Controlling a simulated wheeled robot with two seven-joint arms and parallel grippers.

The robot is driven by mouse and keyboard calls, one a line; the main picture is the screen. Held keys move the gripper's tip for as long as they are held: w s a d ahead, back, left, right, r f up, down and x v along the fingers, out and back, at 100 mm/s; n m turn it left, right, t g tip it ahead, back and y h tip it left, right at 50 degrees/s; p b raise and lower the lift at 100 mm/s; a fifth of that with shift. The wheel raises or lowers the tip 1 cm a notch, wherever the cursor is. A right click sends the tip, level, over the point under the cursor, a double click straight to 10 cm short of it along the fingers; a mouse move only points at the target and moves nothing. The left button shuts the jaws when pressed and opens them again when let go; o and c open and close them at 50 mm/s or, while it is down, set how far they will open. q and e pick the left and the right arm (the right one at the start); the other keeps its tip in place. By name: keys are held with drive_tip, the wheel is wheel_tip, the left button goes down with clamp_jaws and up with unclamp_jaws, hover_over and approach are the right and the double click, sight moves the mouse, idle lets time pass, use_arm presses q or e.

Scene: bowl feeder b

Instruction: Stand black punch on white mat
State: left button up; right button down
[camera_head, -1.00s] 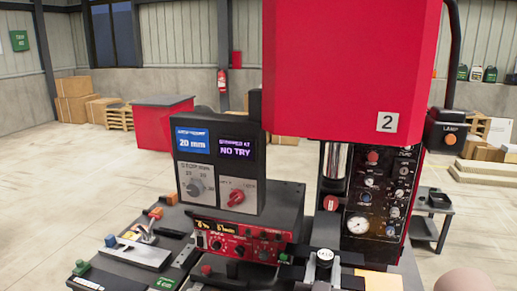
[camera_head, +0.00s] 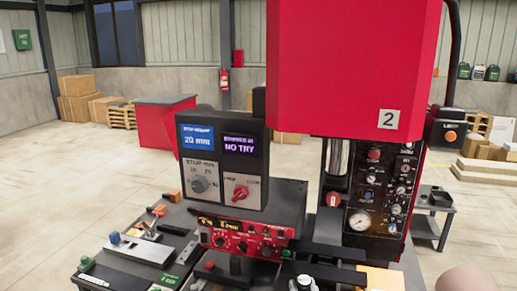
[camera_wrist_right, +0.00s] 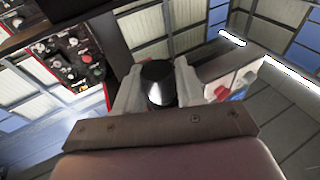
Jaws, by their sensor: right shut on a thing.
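The black punch (camera_wrist_right: 158,88) is a dark, smooth cylinder in the right wrist view. My right gripper (camera_wrist_right: 158,76) is shut on it, with one pale finger on either side. The punch's far end and anything under it are hidden. In the head view, a dark round-topped piece (camera_head: 303,284) shows at the bottom edge; I cannot tell for sure that it is the held punch. My left gripper is not in view. I cannot make out the white mat in either view.
The red press head (camera_head: 350,65) hangs over the bench, with a black gauge panel (camera_head: 380,195) below. A display box (camera_head: 221,160) and a red control unit (camera_head: 240,238) stand left of it. A pale fixture plate (camera_head: 145,250) with coloured knobs is at lower left.

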drive_tip(key=s+d+f+m+h, duration=0.1)
drive_tip(key=s+d+f, duration=0.1)
drive_tip(key=d+f, duration=0.35)
drive_tip(key=s+d+f+h, duration=0.1)
drive_tip(key=s+d+f, duration=0.15)
drive_tip(key=f, duration=0.55)
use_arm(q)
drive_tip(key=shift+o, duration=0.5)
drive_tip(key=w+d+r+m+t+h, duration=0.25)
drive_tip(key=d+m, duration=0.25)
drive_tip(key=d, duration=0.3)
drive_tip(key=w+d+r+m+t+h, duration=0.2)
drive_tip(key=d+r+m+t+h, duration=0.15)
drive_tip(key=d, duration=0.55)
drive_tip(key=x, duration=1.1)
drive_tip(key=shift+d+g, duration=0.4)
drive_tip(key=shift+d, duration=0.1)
use_arm(e)
drive_tip(key=s+a+r+n+g+y, duration=0.1)
drive_tip(key=s+a+n+g+y, duration=0.1)
drive_tip(key=a+y, duration=0.4)
drive_tip(key=s+a+r+n+g+y, duration=0.2)
drive_tip(key=s+a+n+y, duration=0.3)
drive_tip(key=a+y, duration=0.1)
drive_tip(key=shift+a+r+n+g+y, duration=0.2)
drive_tip(key=shift+a+n+g+y, duration=0.2)
drive_tip(key=shift+a, duration=0.45)
